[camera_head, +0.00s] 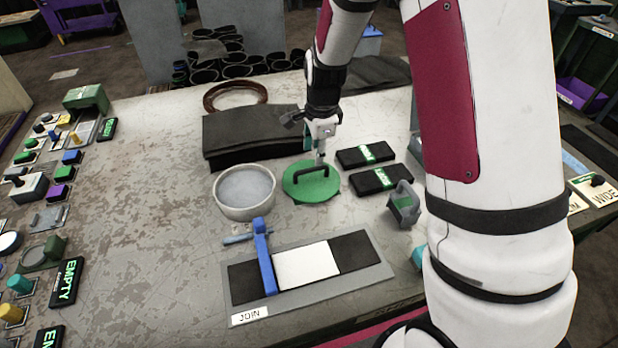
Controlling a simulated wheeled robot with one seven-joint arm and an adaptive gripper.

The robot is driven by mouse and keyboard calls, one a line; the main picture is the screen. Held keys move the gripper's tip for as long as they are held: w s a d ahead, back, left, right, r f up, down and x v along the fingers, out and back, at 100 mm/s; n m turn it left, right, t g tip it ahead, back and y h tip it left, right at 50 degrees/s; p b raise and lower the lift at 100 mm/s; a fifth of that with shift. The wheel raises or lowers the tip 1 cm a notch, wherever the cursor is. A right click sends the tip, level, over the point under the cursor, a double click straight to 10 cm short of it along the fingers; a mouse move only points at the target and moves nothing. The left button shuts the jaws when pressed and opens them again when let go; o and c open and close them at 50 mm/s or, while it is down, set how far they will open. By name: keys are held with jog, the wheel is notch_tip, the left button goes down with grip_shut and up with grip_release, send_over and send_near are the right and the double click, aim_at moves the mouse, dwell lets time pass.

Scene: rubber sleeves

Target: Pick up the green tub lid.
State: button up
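The green tub lid (308,187) is a round disc with a dark arched handle (311,171) on top. It lies flat on the table, just right of an open grey-white tub (245,191). My gripper (320,157) points down from above, with its fingertips at or just behind the right part of the handle. I cannot tell whether the fingers touch the handle or how far apart they are, as they are small and seen nearly edge-on.
A dark folded stack (252,135) lies behind the tub. Two black labelled blocks (380,180) and a grey-green device (404,205) are to the right. A board marked JOIN (307,264) with a blue bar (264,256) is in front. The table's left-middle is bare.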

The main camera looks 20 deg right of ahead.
aim_at(316, 169)
jog(key=f, duration=0.5)
jog(key=w+f, duration=0.1)
jog(key=f, duration=0.2)
jog(key=shift+w+d, duration=0.1)
jog(key=shift+d, duration=0.1)
jog(key=shift+c, duration=0.4)
grip_shut()
